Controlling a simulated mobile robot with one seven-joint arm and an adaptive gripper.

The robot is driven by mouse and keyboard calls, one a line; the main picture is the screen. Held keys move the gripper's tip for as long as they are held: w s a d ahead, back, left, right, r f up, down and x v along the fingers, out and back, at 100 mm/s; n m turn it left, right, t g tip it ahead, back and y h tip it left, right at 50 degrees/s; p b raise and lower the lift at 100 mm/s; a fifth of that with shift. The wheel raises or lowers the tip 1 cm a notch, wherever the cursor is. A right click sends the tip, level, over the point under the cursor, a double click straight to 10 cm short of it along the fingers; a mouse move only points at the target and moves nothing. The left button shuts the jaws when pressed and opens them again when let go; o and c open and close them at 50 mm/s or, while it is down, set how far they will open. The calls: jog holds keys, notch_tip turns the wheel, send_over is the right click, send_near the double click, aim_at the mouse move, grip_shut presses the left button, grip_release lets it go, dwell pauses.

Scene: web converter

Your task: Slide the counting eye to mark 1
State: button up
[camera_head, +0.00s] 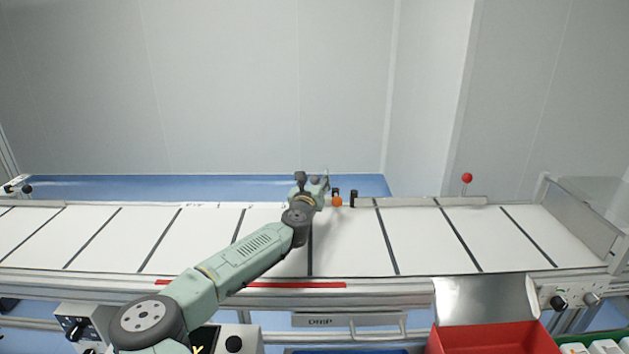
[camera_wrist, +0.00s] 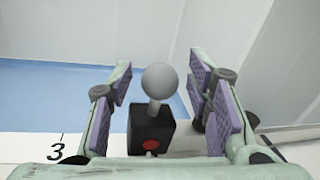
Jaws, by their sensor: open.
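The counting eye, a black block (camera_wrist: 152,132) with a red dot on its face and a grey ball knob (camera_wrist: 159,80) on a short stem, shows in the middle of the wrist view. My gripper (camera_wrist: 161,84) is open, with its purple-padded fingers on either side of the knob. Gaps show between the knob and both pads. A printed 3 with a tick (camera_wrist: 57,150) is on the pale strip left of the block. Mark 1 is not readable in either view. In the head view my gripper (camera_head: 313,182) is at the far edge of the web, largely hiding the eye.
The white web (camera_head: 420,240) with dark cross stripes runs below my arm. An orange knob (camera_head: 337,202) and a black post (camera_head: 354,198) stand right of my gripper. A red-ball lever (camera_head: 467,179) stands farther right along the rail. A red bin (camera_head: 490,338) is at the front right.

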jog(key=shift+c, duration=0.5)
grip_shut()
